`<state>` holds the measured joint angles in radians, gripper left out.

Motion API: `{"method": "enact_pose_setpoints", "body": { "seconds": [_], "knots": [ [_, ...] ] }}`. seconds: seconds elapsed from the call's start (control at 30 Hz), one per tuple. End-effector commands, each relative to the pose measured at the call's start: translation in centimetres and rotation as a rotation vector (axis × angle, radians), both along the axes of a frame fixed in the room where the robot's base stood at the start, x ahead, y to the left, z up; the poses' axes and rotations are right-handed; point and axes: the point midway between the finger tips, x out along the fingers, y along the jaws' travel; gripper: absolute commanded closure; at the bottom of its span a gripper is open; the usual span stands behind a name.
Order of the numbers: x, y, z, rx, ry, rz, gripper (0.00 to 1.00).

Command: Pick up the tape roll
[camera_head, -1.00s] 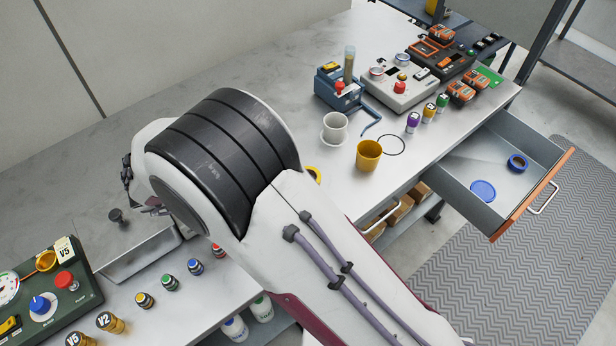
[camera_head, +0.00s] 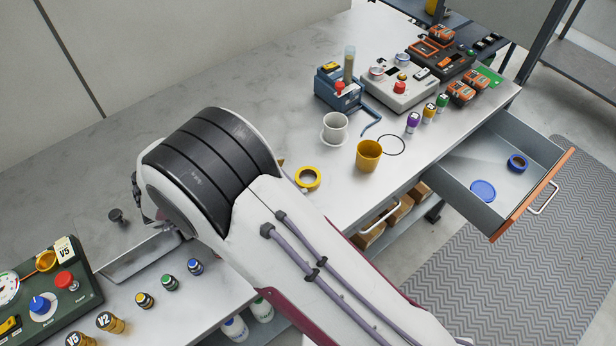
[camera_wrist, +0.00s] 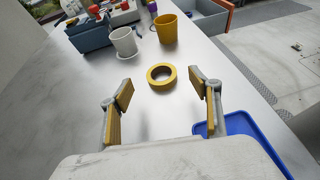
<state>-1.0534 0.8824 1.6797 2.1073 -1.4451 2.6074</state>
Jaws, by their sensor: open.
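A yellow tape roll (camera_head: 308,187) lies flat on the table, just right of my arm in the head view. In the wrist view the tape roll (camera_wrist: 161,86) is ahead of my gripper (camera_wrist: 161,94), centred between the two fingers but beyond their tips. My gripper is open and empty, with its yellow-padded fingers apart. The head view does not show the fingers; my arm hides them.
A yellow cup (camera_head: 368,157) and a white cup on a saucer (camera_head: 334,128) stand beyond the roll. A blue tray (camera_wrist: 241,124) is below my right finger. Table left of the roll is clear.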

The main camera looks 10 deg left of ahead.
Motion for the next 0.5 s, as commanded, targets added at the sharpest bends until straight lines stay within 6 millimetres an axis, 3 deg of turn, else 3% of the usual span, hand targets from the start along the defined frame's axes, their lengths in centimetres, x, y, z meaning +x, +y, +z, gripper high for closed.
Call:
{"method": "enact_pose_setpoints", "body": {
  "seconds": [0.23, 0.5],
  "knots": [
    [0.0, 0.0, -1.2, -0.001, 0.001, 0.001, 0.38],
    [1.8, -2.5, -2.4, -0.002, 0.002, -0.003, 0.38]
  ]
}}
